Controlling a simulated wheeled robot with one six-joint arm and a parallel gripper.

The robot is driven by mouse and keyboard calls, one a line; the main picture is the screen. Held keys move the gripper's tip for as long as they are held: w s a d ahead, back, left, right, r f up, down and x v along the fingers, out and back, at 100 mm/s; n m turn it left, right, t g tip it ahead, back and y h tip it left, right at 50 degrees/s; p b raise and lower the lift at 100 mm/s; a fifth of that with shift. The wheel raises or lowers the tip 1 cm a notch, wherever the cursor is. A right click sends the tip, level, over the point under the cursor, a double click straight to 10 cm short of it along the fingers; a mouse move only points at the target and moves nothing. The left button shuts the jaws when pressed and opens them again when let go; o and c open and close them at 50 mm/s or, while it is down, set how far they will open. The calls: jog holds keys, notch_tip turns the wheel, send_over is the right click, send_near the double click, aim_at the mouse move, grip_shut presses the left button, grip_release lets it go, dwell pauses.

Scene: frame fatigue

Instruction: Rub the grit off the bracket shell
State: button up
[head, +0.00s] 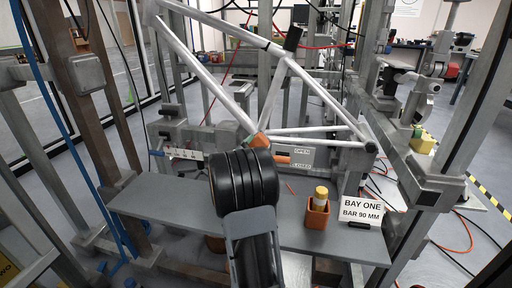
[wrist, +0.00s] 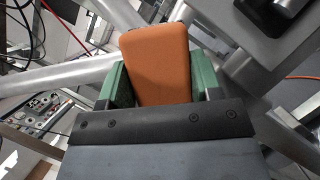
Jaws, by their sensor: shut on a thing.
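My gripper (wrist: 161,85) is shut on an orange block (wrist: 158,60), which sits between its two green finger pads. In the head view the orange block (head: 259,140) shows just beyond my black wrist, at the low joint of the silver bike frame (head: 203,72). The bracket shell at that joint is hidden behind the block and my arm. I cannot tell whether the block touches it. In the wrist view silver tubes (wrist: 60,75) pass behind the block. My fingers are hidden in the head view.
A grey shelf (head: 150,200) runs under the frame. On it stand an orange holder (head: 317,215) with a yellow-topped thing and a "BAY ONE BAR 90 MM" sign (head: 360,211). Steel posts (head: 80,120) stand at both sides. Cables lie right.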

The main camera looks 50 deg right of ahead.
aim_at(249, 145)
jog(key=shift+w+a+r, duration=0.1)
jog(key=shift+w+a, duration=0.65)
jog(key=shift+w, duration=0.3)
jog(key=shift+s+a, duration=0.45)
jog(key=shift+a, duration=0.45)
jog(key=shift+s+a, duration=0.5)
jog(key=shift+a, duration=0.35)
jog(key=shift+s+a, duration=0.45)
jog(key=shift+a, duration=0.45)
jog(key=a, duration=0.1)
jog(key=s+a, duration=0.1)
jog(key=shift+s+a, duration=0.15)
jog(key=shift+a, duration=0.2)
jog(key=shift+w+d, duration=0.55)
jog(key=shift+d, duration=0.6)
jog(key=shift+w+d, duration=0.55)
jog(key=shift+d, duration=0.55)
jog(key=shift+w+d, duration=0.55)
jog(key=shift+d, duration=0.6)
jog(key=shift+w+d+t, duration=0.4)
jog(key=shift+w+d, duration=0.1)
jog(key=shift+d, duration=0.4)
